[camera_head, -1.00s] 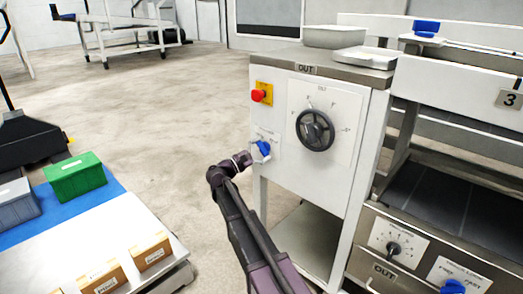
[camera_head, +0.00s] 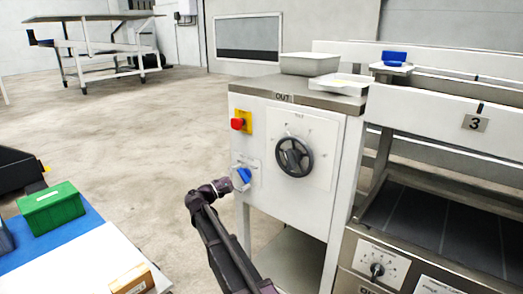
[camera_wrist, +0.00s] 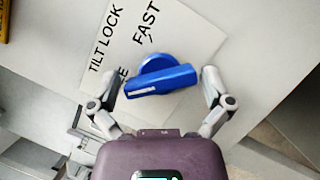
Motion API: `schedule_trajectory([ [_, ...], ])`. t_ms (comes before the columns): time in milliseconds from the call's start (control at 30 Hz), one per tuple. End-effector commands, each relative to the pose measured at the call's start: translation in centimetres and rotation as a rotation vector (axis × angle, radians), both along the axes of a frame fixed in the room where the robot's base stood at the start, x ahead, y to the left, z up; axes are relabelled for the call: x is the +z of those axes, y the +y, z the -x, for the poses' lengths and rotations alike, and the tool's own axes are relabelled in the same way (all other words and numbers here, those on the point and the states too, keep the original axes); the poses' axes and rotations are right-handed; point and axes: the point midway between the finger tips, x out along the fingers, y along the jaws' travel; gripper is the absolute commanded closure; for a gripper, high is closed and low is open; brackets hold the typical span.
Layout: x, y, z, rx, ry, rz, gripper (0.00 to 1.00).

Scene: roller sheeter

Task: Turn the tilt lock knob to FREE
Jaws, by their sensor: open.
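The blue tilt lock knob (camera_head: 242,178) is on the white front panel of the machine, below the red button. In the wrist view the knob (camera_wrist: 160,76) has a bar grip lying nearly level, with a white mark towards its left end. Its label plate (camera_wrist: 185,22) reads TILT LOCK and FAST; another word is mostly hidden behind the knob, only its end showing. My gripper (camera_wrist: 161,80) is open, with one finger on each side of the knob and visible gaps to it. In the head view my gripper (camera_head: 226,186) is at the knob's left.
A red button on a yellow plate (camera_head: 247,122) sits above the knob, and a black handwheel (camera_head: 293,157) to its right. A bench with a green bin (camera_head: 50,208) stands at lower left. The floor between bench and machine is clear.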

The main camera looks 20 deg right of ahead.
Motion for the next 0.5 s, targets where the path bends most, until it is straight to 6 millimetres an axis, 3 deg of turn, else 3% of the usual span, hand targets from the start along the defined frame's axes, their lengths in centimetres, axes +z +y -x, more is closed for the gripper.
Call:
schedule_trajectory([
  [500, 0.26, 0.0, -0.03, 0.0, -0.312, -0.226, 0.0],
])
